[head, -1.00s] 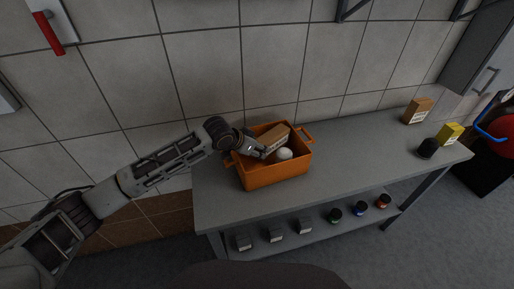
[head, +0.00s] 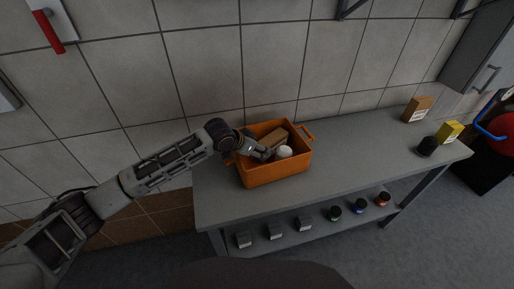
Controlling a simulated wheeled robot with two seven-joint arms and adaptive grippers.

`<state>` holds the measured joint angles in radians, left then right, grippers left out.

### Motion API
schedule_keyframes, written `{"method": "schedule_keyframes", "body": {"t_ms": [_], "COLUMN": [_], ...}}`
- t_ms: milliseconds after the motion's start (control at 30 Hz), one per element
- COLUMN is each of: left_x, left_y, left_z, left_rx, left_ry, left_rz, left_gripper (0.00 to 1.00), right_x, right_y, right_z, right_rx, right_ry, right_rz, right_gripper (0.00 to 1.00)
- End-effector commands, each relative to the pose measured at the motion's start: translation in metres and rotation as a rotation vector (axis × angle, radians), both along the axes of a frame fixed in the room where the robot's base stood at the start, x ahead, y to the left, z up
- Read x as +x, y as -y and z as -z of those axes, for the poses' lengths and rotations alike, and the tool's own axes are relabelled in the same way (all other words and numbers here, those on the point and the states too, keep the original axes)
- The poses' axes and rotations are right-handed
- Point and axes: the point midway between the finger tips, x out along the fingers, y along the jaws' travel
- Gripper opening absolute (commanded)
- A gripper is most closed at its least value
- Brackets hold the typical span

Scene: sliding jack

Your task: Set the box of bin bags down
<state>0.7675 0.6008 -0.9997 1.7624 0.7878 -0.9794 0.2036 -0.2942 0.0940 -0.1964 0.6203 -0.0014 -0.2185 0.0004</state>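A brown cardboard box (head: 273,137), which I take to be the box of bin bags, is inside the orange crate (head: 277,173) on the grey table, near the crate's back wall. My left gripper (head: 267,154) reaches into the crate from the left, over its left rim, just in front of the box. The fingers are small and dark, and I cannot tell whether they touch the box or are open. The lower part of the box is hidden. My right gripper is not in view.
A white round item (head: 285,152) lies in the crate, right of my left gripper. A brown box (head: 417,110), a yellow box (head: 450,132) and a dark round item (head: 427,147) stand at the table's right end. The table (head: 350,150) between is clear.

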Motion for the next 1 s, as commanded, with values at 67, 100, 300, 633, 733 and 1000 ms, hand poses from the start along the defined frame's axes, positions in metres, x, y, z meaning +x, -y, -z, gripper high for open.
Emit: {"method": "schedule_keyframes", "body": {"t_ms": [67,100,300,633,733,1000], "left_x": [0.000,0.000,0.000,0.000,-0.003,-0.019], "left_y": [0.000,0.000,0.000,0.000,-0.003,-0.017], "left_z": [0.000,0.000,0.000,-0.010,-0.017,-0.040], "left_rx": [0.000,0.000,0.000,-0.001,0.001,-0.001], "left_ry": [0.000,0.000,0.000,0.003,0.000,0.000], "left_rz": [0.000,0.000,0.000,0.002,0.001,0.001], "left_gripper": [0.70,0.70,0.70,0.70,0.70,0.70], "right_x": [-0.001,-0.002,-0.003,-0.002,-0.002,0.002], "right_y": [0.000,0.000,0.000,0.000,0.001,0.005], "right_z": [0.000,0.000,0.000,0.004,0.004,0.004], "right_rx": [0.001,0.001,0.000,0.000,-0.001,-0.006], "right_ry": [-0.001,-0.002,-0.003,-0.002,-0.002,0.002], "right_rz": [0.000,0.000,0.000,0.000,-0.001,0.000], "right_gripper": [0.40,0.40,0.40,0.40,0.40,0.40]}}
